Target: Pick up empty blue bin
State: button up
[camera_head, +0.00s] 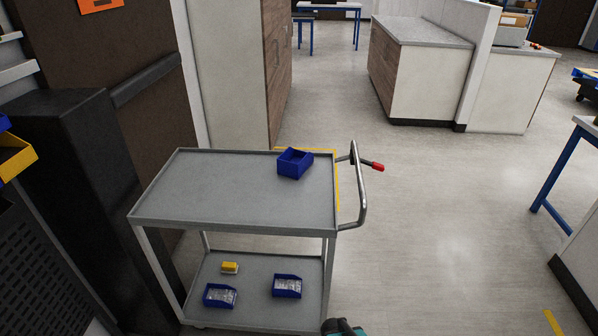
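A blue bin (294,169) sits on the top shelf of a grey cart (235,187), near its right end by the handle. Its visible inside looks empty. Two more blue bins stand on the lower shelf, one at left (219,296) and one at right (287,286); both hold clear or pale items. A teal and black part of my arm shows at the bottom edge, right of the cart. My gripper's fingers are not visible, so its opening and anything in it are hidden.
A yellow item (230,267) lies on the lower shelf. The cart's handle (357,190) with a red grip sticks out at right. A dark column (75,170) stands close at left. Cabinets stand behind. Open floor (440,220) lies to the right, up to a blue-legged table (557,170).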

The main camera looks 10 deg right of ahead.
aim_at(296, 160)
jog(key=u, duration=0.65)
jog(key=k, duration=0.2)
jog(key=z, duration=2.5)
jog(key=i, duration=3.3)
jog(key=z, duration=0.05)
